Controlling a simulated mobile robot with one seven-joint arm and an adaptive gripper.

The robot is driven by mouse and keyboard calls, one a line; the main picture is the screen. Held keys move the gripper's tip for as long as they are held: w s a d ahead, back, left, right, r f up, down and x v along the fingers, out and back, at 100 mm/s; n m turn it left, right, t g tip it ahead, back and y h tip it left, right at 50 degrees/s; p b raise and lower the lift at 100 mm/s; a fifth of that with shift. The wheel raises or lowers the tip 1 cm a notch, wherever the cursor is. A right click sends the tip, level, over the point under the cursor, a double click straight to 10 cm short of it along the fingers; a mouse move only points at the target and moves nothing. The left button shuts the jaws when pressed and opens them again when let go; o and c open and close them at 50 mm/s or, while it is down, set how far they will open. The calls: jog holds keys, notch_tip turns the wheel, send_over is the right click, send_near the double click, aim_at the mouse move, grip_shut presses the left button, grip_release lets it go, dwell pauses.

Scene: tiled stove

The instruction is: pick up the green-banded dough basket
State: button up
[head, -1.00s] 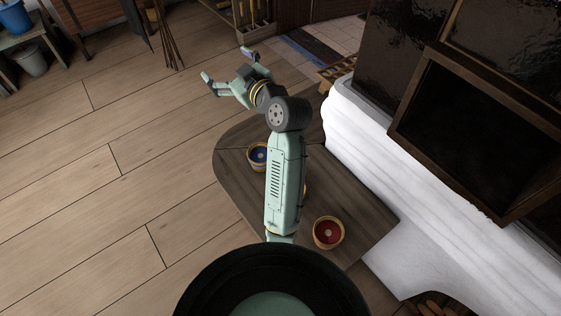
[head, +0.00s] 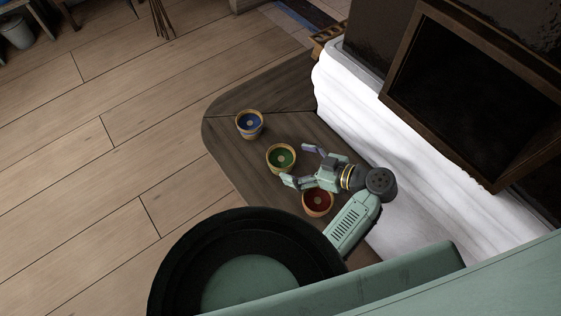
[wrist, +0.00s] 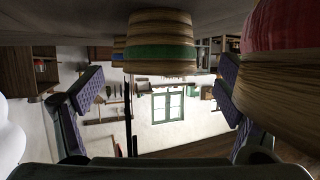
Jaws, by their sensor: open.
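The green-banded dough basket (head: 281,158) stands upright on the dark wooden surface, between a blue and a red basket. In the wrist view, which is upside down, its green band (wrist: 160,53) shows at the top centre, ahead of my fingers. My gripper (head: 297,165) is open and empty, just right of the green basket, with its fingers pointing left toward it. In the wrist view the two fingers (wrist: 160,88) are spread wide, with the green basket lying between their directions and beyond the tips. I cannot tell the exact gap.
The red basket (head: 318,203) stands very close below my gripper and partly under it; it fills the right of the wrist view (wrist: 285,28). The blue basket (head: 249,124) stands farther off. The white stove ledge (head: 400,125) rises to the right. Open floor (head: 120,130) lies left.

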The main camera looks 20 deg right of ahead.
aim_at(286, 159)
jog(key=p+x, duration=0.1)
jog(key=x, duration=0.4)
jog(key=shift+w+a+f+p, duration=0.1)
jog(key=shift+w+a+p, duration=0.15)
jog(key=shift+p, duration=0.15)
jog(key=c, duration=1.3)
jog(key=shift+c, duration=0.8)
